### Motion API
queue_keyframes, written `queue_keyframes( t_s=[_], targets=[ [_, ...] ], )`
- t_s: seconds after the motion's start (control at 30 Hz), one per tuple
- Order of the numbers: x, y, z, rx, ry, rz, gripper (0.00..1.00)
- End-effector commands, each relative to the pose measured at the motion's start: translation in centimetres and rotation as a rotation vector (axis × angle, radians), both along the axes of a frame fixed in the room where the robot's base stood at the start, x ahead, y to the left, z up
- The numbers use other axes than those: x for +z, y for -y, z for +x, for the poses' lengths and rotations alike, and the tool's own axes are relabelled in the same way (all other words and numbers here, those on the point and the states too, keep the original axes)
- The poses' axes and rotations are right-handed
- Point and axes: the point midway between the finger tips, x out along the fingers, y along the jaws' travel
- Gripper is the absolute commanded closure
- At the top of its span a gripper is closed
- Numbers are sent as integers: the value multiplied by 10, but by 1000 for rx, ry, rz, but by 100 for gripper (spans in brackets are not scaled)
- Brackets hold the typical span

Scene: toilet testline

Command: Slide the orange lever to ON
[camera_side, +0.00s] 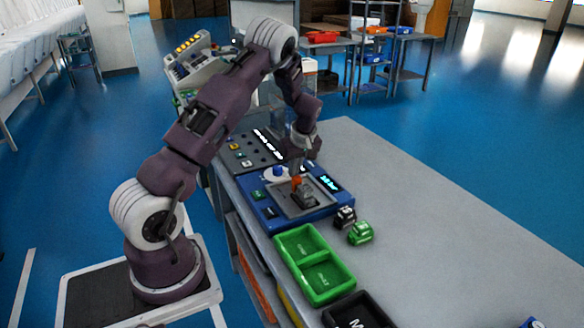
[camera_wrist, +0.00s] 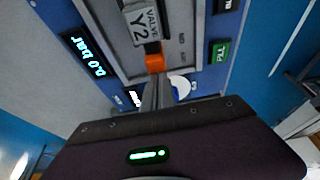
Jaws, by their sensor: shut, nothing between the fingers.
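The orange lever (camera_wrist: 155,62) shows in the wrist view at the lower end of a grey block marked "VALVE Y2" (camera_wrist: 140,22). In the side view the orange lever (camera_side: 296,181) is a small patch on the blue panel (camera_side: 330,207). My gripper (camera_wrist: 157,82) is shut and empty, with its fingertips right at the orange lever's near edge. I cannot tell if they touch it. In the side view my gripper (camera_side: 297,172) points down over the panel. I cannot read any ON mark.
A white round knob (camera_wrist: 181,86) sits close beside my fingers, and a green button (camera_wrist: 220,51) is to the right. A green two-part tray (camera_side: 314,262), a green toy-like piece (camera_side: 360,233) and a black one (camera_side: 345,216) lie nearby.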

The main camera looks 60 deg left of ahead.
Motion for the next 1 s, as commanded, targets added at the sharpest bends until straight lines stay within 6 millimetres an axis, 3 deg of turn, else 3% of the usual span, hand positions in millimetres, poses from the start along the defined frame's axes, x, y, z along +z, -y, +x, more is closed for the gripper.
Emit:
queue_keyframes(
  t_s=[0.23,0.43,0.73,1.0],
  targets=[
    [-3,2,0,-3,-6,-14,100],
    [-2,-41,0,3,-1,-5,100],
    [69,-16,1,-2,2,-1,100],
    [94,-8,0,0,1,-1,100]
  ],
)
